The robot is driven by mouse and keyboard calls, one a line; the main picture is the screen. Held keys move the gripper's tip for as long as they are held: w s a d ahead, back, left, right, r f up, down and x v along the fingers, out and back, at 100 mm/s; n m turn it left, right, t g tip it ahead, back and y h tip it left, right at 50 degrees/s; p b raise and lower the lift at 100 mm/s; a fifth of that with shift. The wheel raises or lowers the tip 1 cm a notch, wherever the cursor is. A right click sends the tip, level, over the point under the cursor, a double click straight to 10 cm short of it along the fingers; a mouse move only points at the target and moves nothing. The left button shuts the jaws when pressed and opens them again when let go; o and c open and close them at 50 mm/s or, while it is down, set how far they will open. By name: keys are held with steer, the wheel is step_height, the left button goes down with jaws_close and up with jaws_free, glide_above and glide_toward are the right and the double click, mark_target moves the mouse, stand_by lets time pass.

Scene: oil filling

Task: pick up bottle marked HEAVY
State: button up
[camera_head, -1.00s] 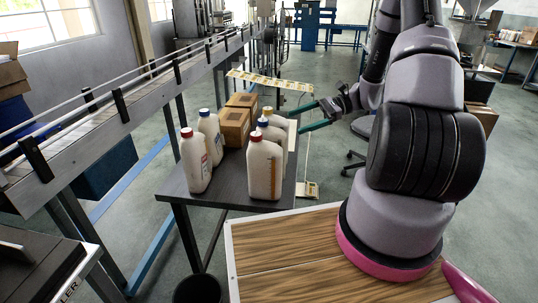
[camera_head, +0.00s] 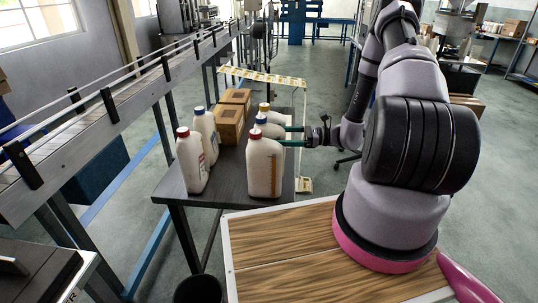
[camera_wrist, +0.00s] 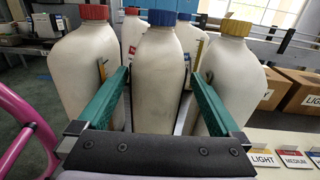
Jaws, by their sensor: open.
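My gripper (camera_head: 287,136) is open, its green fingers reaching left toward the right-hand row of bottles. In the wrist view my gripper (camera_wrist: 159,76) has one finger on each side of the blue-capped white bottle (camera_wrist: 160,90); contact cannot be told. That bottle also shows in the head view (camera_head: 270,131), partly hidden. A red-capped bottle (camera_head: 263,168) stands nearest the front, left in the wrist view (camera_wrist: 75,70). A yellow-capped bottle (camera_head: 263,113) stands behind, right in the wrist view (camera_wrist: 235,75). I cannot read HEAVY on any bottle.
Red-capped (camera_head: 190,165) and blue-capped (camera_head: 204,135) bottles stand at the left of the dark table (camera_head: 222,184). Cardboard boxes (camera_head: 228,125) sit behind them. LIGHT (camera_wrist: 262,158) and MEDIUM (camera_wrist: 293,158) signs lie to the right. A conveyor (camera_head: 100,115) runs along the left.

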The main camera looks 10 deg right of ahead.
mark_target(269, 136)
steer(key=x, duration=0.4)
steer(key=shift+s+a, duration=0.1)
steer(key=shift+a, duration=0.15)
jaws_close()
steer(key=shift+r, duration=0.1)
